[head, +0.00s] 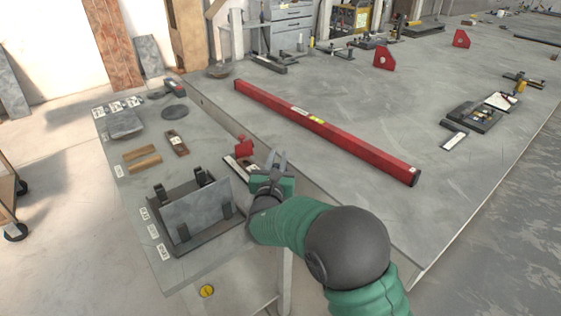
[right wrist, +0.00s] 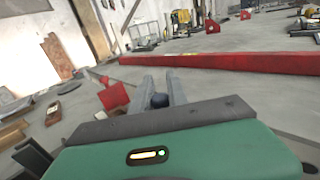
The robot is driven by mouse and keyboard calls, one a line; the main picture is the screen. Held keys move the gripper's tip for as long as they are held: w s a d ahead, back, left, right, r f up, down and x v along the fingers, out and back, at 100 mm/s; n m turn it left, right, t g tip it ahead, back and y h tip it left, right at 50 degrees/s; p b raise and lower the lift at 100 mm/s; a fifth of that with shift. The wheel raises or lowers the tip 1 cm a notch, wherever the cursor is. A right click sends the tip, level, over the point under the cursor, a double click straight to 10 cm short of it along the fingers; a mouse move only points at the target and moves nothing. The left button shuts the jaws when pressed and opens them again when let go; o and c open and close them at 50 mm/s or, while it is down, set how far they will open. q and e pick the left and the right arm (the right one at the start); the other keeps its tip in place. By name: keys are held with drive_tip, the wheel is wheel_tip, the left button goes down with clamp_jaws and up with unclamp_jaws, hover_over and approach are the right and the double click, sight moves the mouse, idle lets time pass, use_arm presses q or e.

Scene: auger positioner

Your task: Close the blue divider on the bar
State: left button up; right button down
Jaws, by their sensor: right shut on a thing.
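My right gripper (head: 279,160) is over the near edge of the big table. In the right wrist view its two grey fingers (right wrist: 160,84) point away from me, shut on a small dark blue rounded piece (right wrist: 159,101), which looks like part of the blue divider. The rest of the divider is hidden. A short pale bar (head: 236,169) lies just left of the gripper, partly covered by it. A red block (head: 244,147) stands by the bar, and it also shows left of the fingers in the right wrist view (right wrist: 113,98). My left gripper is not in view.
A long red level (head: 320,128) lies across the big table beyond the gripper. A dark holder with a grey plate (head: 192,219) stands left of my right arm. Wooden blocks (head: 140,157) lie further left.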

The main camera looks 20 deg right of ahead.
drive_tip(key=shift+w+a, duration=0.25)
drive_tip(key=shift+w, duration=0.25)
drive_tip(key=shift+w+a, duration=0.2)
drive_tip(key=shift+w, duration=0.3)
drive_tip(key=c, duration=1.3)
unclamp_jaws()
drive_tip(key=shift+c, duration=0.2)
drive_tip(key=p+v, duration=0.2)
drive_tip(key=v, duration=1.5)
